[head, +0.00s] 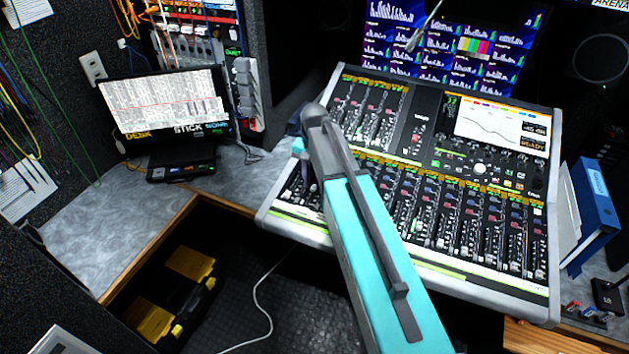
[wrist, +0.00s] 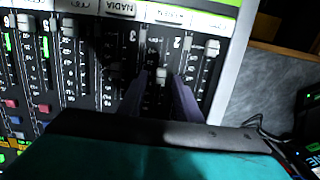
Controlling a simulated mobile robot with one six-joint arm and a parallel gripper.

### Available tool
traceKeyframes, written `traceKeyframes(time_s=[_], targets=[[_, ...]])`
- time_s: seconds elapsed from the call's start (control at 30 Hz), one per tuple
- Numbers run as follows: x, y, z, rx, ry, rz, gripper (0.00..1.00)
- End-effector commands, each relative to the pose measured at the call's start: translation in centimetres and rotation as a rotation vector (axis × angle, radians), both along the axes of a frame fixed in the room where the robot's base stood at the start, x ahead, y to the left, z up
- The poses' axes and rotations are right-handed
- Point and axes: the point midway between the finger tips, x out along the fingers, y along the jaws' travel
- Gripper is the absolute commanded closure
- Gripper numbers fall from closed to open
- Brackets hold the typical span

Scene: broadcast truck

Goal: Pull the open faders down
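The mixing console (head: 530,305) stands tilted on the desk, with a lower row of channel faders (head: 457,236). My arm reaches over its left end. In the head view my gripper is mostly hidden by the arm. In the wrist view my gripper (wrist: 161,82) shows two purple fingers standing apart over the end channels. A fader cap (wrist: 162,74) lies between the fingers, with space on each side. Other fader caps (wrist: 115,71) sit at differing positions in their slots. A strip of channel labels (wrist: 117,8) runs along the faders; one reads NADIA.
The console's pale side edge (wrist: 235,60) is close to the fingers. A laptop-like screen (head: 165,105) stands on the grey worktop (head: 100,225) at left. Blue binders (head: 597,205) stand at right. A yellow-and-black case (head: 190,263) is on the floor below.

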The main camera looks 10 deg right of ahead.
Motion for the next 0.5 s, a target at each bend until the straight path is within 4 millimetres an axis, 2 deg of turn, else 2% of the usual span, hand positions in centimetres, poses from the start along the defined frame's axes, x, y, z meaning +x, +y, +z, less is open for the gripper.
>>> traceKeyframes(time_s=[0.17,0.37,0.5], targets=[[0.0,-0.04,0.01,0.0,0.0,0.0,0.69],[-0.01,-0.06,0.02,0.0,0.0,-0.001,0.99],[0.0,-0.07,0.03,0.0,0.0,-0.001,1.0]])
